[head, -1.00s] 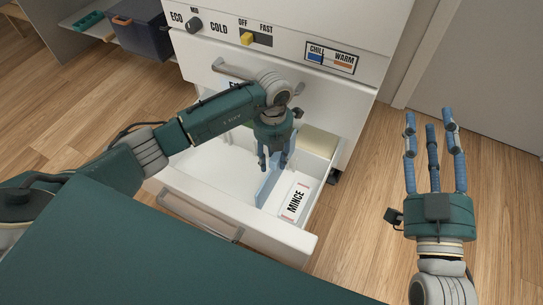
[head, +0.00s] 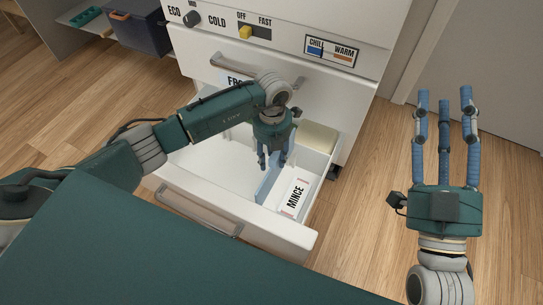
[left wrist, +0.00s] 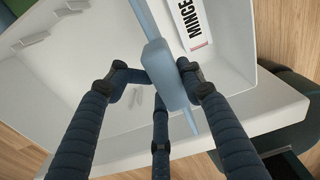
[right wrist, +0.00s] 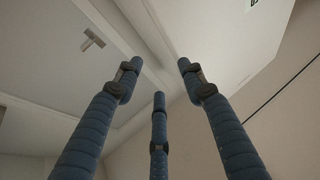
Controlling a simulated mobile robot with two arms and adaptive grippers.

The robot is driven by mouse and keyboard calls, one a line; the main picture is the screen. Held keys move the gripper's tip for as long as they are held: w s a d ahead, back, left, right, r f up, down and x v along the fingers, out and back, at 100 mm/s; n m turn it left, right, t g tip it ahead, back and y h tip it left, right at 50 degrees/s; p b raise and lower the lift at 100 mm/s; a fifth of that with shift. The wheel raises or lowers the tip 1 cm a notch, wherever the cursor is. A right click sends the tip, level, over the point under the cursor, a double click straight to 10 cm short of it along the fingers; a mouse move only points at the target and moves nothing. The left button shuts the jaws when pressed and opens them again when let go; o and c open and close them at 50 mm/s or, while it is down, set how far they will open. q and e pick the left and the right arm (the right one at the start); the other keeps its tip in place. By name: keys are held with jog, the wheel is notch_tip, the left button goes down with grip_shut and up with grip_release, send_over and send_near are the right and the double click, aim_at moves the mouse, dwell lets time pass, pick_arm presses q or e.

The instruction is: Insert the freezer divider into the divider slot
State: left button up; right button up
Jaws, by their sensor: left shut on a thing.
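The freezer divider (head: 267,183) is a thin light-blue panel standing upright inside the open white drawer, left of the MINCE box. In the left wrist view the divider (left wrist: 165,75) has a thick blue grip piece between my fingers. My left gripper (head: 274,163) is shut on it from above, inside the drawer. My right gripper (head: 445,105) is raised at the right over the floor, fingers spread and empty. Small pale slotted pieces show on the drawer's wall and floor in the left wrist view (left wrist: 134,98); I cannot tell whether the divider's edge sits in a slot.
The white MINCE box (head: 294,197) lies in the drawer right of the divider. A cream block (head: 318,138) sits at the back right of the drawer. The drawer front (head: 240,222) with its handle faces me. Left of the divider the drawer floor is mostly bare.

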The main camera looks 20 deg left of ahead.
pick_arm(q)
jog(key=shift+f+b, duration=0.55)
jog(key=shift+f, duration=0.5)
pick_arm(e)
jog(key=s+r+t, duration=0.3)
jog(key=s+r, duration=0.1)
jog(key=r, duration=0.1)
jog(key=shift+d+r+y, duration=0.2)
jog(key=shift+r+y, duration=0.2)
jog(key=shift+w+a+f, duration=0.1)
jog(key=shift+w+f, duration=0.5)
jog(key=shift+f, duration=0.2)
jog(key=shift+w+f+g, duration=0.15)
jog(key=shift+g, duration=0.15)
pick_arm(q)
jog(key=shift+p, duration=0.35)
pick_arm(e)
jog(key=shift+w+f+g, duration=0.3)
jog(key=shift+w+f, duration=0.1)
jog(key=shift+f, duration=0.05)
pick_arm(q)
jog(key=shift+f, duration=0.15)
pick_arm(e)
jog(key=shift+s+r, duration=0.15)
jog(key=shift+r, duration=0.05)
